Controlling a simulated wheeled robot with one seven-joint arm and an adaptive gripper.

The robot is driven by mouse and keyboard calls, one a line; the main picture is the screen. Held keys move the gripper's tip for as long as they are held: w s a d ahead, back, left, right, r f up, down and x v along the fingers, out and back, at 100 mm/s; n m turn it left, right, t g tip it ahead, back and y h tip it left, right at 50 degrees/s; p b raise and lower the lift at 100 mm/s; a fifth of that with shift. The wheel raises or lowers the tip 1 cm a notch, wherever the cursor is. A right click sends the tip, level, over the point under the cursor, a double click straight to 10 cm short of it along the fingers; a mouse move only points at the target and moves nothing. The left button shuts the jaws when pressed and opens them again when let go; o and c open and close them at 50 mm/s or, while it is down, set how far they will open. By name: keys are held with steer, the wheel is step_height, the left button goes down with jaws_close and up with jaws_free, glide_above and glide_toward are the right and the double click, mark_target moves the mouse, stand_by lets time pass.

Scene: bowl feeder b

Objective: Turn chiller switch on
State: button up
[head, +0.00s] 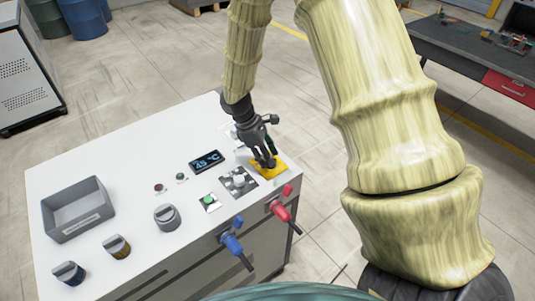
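A white control cabinet (110,185) stands in front of me with several controls on its top. I cannot tell for certain which control is the chiller switch. A dark display (206,161) on it reads about "45 °C". A yellow plate (267,172) lies at the right end, partly hidden under my gripper (266,158). My gripper points down at this plate, at or just above a control there; whether it touches is hidden, as is whether its fingers are open or closed. Left of it are a grey plate with a round knob (238,181) and a small plate with a green button (209,200).
A red-handled valve (282,211) and a blue-handled valve (233,243) stick out from the front edge. Rotary knobs (167,216) and a grey bin (78,209) are on the left. A workbench (460,55) stands at right; open floor lies behind.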

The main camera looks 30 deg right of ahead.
stand_by(0.3)
jaws_close()
steer(key=m+y+p, duration=0.1)
steer(key=m, duration=0.2)
steer(key=shift+w+d+g, duration=0.1)
steer(key=shift+d+g, duration=0.05)
steer(key=shift+g, duration=0.25)
steer(key=m+y, duration=0.1)
steer(key=m, duration=0.2)
steer(key=m+y+p, duration=0.1)
steer(key=m, duration=0.1)
steer(key=shift+w+d+m+g, duration=0.1)
steer(key=shift+d+m+g, duration=0.1)
steer(key=shift+m+g, duration=0.15)
steer(key=m+y+p, duration=0.1)
steer(key=m+y, duration=0.1)
steer(key=m, duration=0.2)
steer(key=shift+d+m, duration=0.15)
steer(key=shift+m, duration=0.2)
steer(key=shift+d+m+t+y, duration=0.1)
steer(key=shift+m+t+y, duration=0.25)
steer(key=shift+m, duration=0.75)
steer(key=shift+d+m+t+y, duration=0.1)
steer(key=shift+m+t+y, duration=0.2)
steer(key=shift+m, duration=0.8)
